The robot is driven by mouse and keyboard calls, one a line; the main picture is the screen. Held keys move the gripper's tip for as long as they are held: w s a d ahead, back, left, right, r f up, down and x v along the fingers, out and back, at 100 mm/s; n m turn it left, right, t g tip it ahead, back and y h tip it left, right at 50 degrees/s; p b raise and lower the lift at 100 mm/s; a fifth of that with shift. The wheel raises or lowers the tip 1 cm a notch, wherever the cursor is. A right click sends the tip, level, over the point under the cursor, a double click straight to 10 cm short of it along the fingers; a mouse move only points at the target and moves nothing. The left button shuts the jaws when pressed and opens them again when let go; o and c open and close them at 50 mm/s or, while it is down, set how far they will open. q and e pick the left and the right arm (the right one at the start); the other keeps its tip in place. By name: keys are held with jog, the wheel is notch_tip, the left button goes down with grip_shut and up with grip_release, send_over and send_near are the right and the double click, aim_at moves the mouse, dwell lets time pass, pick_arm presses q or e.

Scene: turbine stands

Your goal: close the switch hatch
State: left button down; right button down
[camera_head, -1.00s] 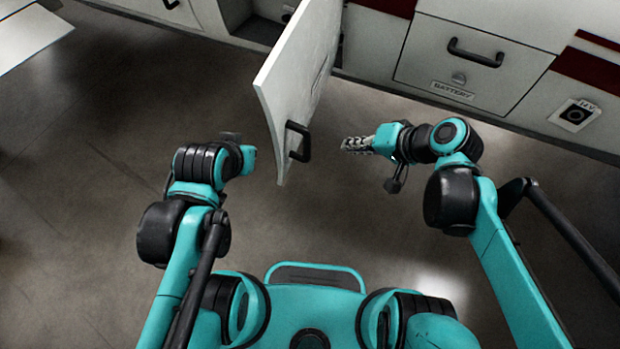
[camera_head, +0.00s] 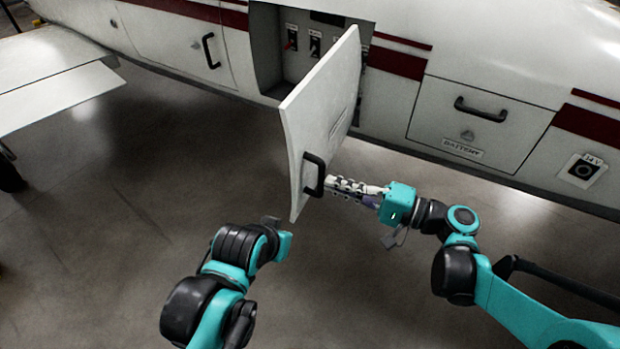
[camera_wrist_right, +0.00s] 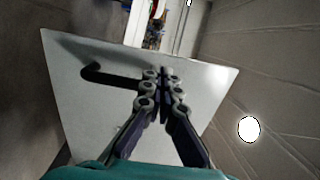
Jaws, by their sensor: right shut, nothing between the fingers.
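The white switch hatch (camera_head: 322,110) stands wide open, sticking out from the aircraft's side, with a black handle (camera_head: 313,174) near its free edge. The open switch compartment (camera_head: 298,62) shows behind it, with switches inside. My right gripper (camera_head: 332,184) is shut and empty, its fingertips at the hatch's right side beside the handle. In the right wrist view the gripper (camera_wrist_right: 162,75) points at the hatch panel (camera_wrist_right: 90,115), and the handle (camera_wrist_right: 108,77) lies left of the fingertips; I cannot tell whether they touch. My left gripper (camera_head: 275,228) is below the hatch, its fingers mostly hidden.
To the right is a closed battery hatch (camera_head: 480,125) with a handle, and a socket panel (camera_head: 583,170). Another closed hatch (camera_head: 190,45) is left of the compartment. A wing (camera_head: 55,80) juts in at left. The floor between is clear.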

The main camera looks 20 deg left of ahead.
aim_at(296, 171)
jog(key=a, duration=0.3)
jog(key=a+b, duration=0.1)
jog(key=shift+w+a+f, duration=0.1)
jog(key=shift+w+a, duration=0.25)
jog(key=shift+a, duration=0.05)
jog(key=shift+w+a, duration=0.2)
jog(key=shift+a, duration=0.6)
jog(key=shift+a, duration=0.1)
